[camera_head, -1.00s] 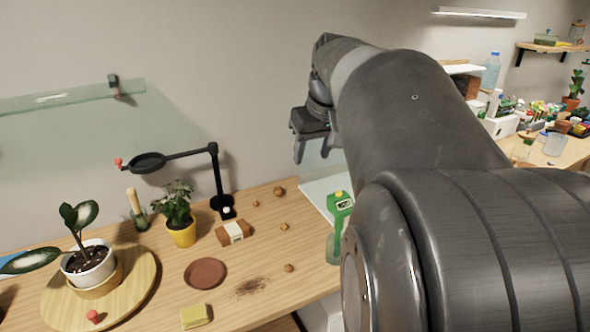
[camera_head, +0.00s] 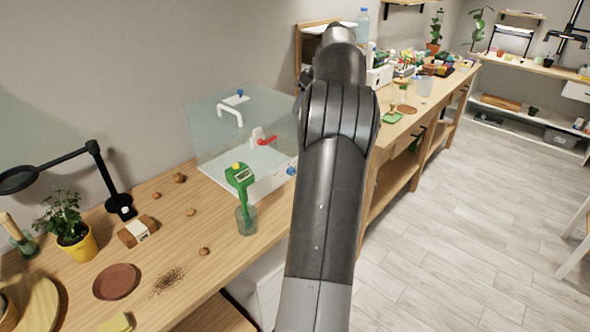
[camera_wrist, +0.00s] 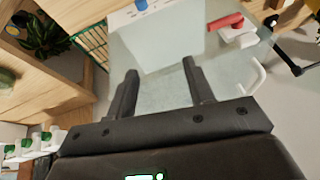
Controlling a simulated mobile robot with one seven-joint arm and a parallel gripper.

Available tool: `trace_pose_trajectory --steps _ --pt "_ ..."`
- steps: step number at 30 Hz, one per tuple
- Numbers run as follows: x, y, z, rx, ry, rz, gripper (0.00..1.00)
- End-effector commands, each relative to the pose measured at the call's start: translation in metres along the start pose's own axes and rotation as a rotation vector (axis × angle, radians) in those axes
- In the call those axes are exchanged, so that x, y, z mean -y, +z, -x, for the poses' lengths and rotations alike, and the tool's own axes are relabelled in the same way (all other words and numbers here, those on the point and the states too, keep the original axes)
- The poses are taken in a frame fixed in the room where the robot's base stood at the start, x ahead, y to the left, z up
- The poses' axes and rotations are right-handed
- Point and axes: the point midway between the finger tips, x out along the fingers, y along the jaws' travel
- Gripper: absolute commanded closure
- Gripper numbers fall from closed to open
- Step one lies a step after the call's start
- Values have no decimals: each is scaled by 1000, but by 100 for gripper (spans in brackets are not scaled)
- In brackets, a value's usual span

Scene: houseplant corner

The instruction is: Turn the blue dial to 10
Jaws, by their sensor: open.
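The blue dial (camera_head: 291,171) sits on a white panel (camera_head: 268,183) at the front of a clear box, just left of my arm in the head view. In the wrist view the blue dial (camera_wrist: 141,4) is cut by the top edge, on the white panel with small dark marks. Its setting cannot be read. My gripper (camera_wrist: 160,70) is open, with nothing between its fingers. The dial lies beyond the fingertips, apart from them. My arm hides the gripper in the head view.
The clear box (camera_head: 215,135) also holds a red lever (camera_head: 267,140) and a white curved handle (camera_head: 232,112). A yellow pot (camera_head: 78,247) and brown saucer (camera_head: 117,281) are farther left. Open floor lies at right.

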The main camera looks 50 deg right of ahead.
Motion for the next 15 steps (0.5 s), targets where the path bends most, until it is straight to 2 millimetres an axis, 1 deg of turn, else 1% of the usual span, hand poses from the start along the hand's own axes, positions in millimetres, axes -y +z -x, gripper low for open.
trace_pose_trajectory --steps 1,2,3,5,15 --pt "-13 6 -1 -5 -3 -5 52" --pt "-18 8 -3 -7 -5 -4 52" --pt "-15 11 -14 -5 -7 -2 52" --pt "-16 16 -26 -4 -7 -3 52" --pt "-30 51 -112 -4 -7 -3 52"
